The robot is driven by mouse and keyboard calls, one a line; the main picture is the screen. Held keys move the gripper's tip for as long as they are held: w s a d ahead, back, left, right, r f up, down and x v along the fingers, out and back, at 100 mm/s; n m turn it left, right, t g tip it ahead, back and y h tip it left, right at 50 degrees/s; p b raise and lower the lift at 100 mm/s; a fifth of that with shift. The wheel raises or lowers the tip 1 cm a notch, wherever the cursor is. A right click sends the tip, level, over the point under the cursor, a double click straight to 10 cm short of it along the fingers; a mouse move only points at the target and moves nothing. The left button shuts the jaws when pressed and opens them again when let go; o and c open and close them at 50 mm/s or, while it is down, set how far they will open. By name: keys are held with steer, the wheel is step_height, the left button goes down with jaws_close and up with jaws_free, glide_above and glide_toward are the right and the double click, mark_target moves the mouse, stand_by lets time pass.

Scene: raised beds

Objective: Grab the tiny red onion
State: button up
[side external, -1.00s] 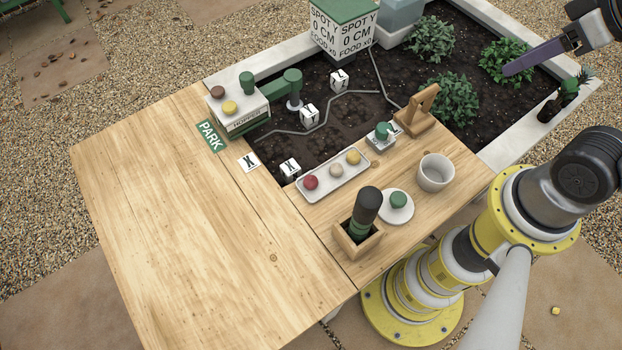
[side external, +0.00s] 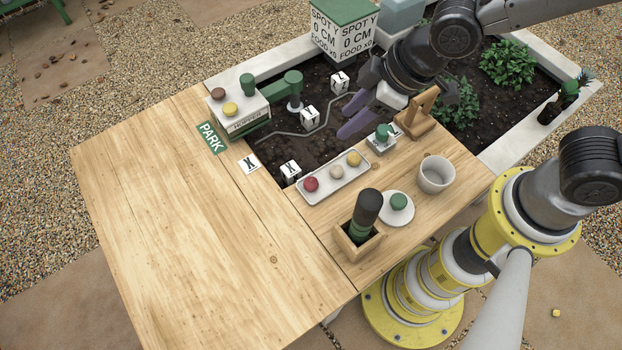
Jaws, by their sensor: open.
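A small round dark-red ball, which looks like the tiny red onion (side external: 311,184), sits at the left end of a white rectangular tray (side external: 323,189) on the wooden table. A beige ball (side external: 336,171) and a yellow ball (side external: 353,159) sit in the same tray to its right. My gripper (side external: 344,123), with purple fingers, is open and appears empty. It is over the soil bed, above and to the right of the tray in the picture, apart from the onion.
A wooden stand (side external: 418,115) and a green-knobbed block (side external: 382,139) are close to my gripper. The left tabletop is largely clear.

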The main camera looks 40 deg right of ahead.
step_height(320, 180, down, 3)
steer(key=s+a+n+g, duration=0.1)
steer(key=s+a, duration=0.1)
steer(key=s, duration=0.1)
glide_above(314, 180)
steer(key=s+d, duration=0.2)
step_height(314, 180, down, 8)
steer(key=shift+r, duration=0.25)
steer(key=shift+x, duration=2.85)
steer(key=shift+a+r, duration=0.1)
steer(key=shift+a, duration=0.1)
jaws_close()
